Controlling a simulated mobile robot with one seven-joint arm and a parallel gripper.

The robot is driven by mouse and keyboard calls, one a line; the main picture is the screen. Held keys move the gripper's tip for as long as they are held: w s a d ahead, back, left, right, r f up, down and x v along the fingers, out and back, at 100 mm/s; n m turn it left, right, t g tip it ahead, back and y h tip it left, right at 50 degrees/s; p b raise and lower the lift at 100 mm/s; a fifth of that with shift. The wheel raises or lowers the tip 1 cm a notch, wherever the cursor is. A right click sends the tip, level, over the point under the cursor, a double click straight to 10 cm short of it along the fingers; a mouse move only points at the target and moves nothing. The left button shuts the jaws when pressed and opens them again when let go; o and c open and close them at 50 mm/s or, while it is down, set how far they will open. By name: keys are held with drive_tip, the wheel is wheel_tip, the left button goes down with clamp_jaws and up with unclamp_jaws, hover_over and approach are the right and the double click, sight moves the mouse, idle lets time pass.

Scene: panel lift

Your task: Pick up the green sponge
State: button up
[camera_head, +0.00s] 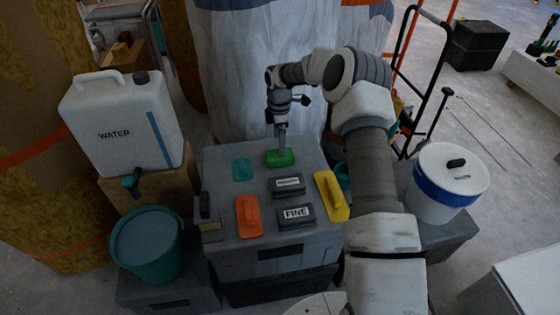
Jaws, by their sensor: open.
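The green sponge (280,158) lies on top of the grey box (225,185), near its back edge. My gripper (281,150) reaches down from above, with its tips right at the sponge. It is open. Part of the sponge is hidden behind the fingers, and I cannot tell whether they touch it.
On the same box are a teal piece (242,169), an orange float (249,216), a yellow float (331,196), a block marked FINE (296,216), a similar grey block (288,186) and a brush (208,214). A water jug (120,125), teal bucket (148,245) and white bucket (447,183) flank the box.

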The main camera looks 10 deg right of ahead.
drive_tip(key=f, duration=0.2)
drive_tip(key=f+b, duration=0.1)
drive_tip(key=f, duration=0.2)
drive_tip(key=f+b, duration=0.1)
drive_tip(key=f, duration=0.1)
drive_tip(key=shift+w+a+f, duration=0.1)
drive_tip(key=shift+w+f, duration=0.05)
drive_tip(key=shift+w, duration=0.15)
drive_tip(key=shift+c, duration=0.2)
drive_tip(key=c, duration=1.2)
